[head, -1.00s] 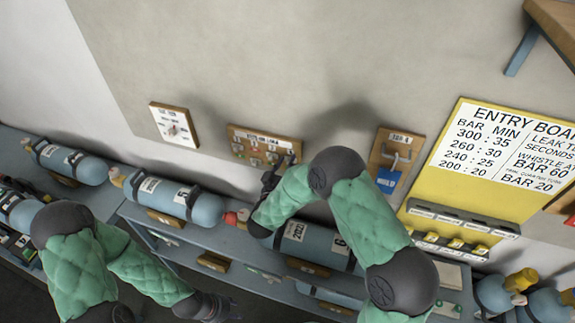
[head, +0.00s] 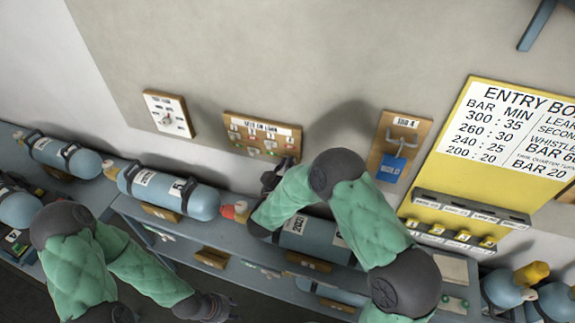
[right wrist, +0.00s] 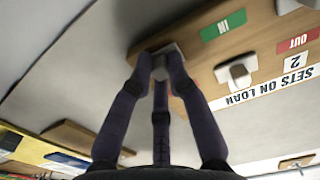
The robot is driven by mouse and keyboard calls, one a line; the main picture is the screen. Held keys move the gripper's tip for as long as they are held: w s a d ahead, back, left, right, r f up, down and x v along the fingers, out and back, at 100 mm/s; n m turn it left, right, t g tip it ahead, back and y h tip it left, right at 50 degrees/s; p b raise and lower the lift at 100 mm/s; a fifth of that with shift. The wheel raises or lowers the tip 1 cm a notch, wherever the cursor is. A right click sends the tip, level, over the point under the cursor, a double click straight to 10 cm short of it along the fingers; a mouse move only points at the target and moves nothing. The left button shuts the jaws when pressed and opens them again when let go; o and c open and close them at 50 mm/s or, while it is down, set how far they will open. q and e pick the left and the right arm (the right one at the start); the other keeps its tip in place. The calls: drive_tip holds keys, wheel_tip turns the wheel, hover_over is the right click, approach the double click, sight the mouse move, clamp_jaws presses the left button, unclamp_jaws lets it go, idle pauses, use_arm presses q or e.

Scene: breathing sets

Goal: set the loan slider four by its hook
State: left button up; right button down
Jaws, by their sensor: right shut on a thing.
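The loan board (head: 262,135), headed SETS ON LOAN, is on the wall in the head view. It appears upside down in the right wrist view (right wrist: 265,88). My right gripper (head: 284,166) is at its lower right end. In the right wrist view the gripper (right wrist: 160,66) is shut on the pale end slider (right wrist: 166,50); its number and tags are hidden. The neighbouring slider knob (right wrist: 238,73) stands clear of a green IN tag (right wrist: 222,25). The hook board (head: 400,142), marked with a 4, has a blue tag (head: 392,169) hanging on its hook. My left gripper (head: 212,306) is low, away from the boards.
A small white panel (head: 168,113) is left of the loan board. The yellow entry board (head: 452,180) is to the right. Blue cylinders (head: 168,190) lie along the shelf (head: 225,234) below, one partly behind my right arm.

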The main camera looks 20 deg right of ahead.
drive_tip(key=shift+a+f, duration=0.1)
drive_tip(key=shift+f, duration=0.1)
drive_tip(key=c, duration=1.3)
unclamp_jaws()
drive_tip(key=shift+o, duration=0.3)
drive_tip(key=shift+w, duration=0.1)
drive_tip(key=v, duration=1.2)
drive_tip(key=shift+a+f, duration=0.1)
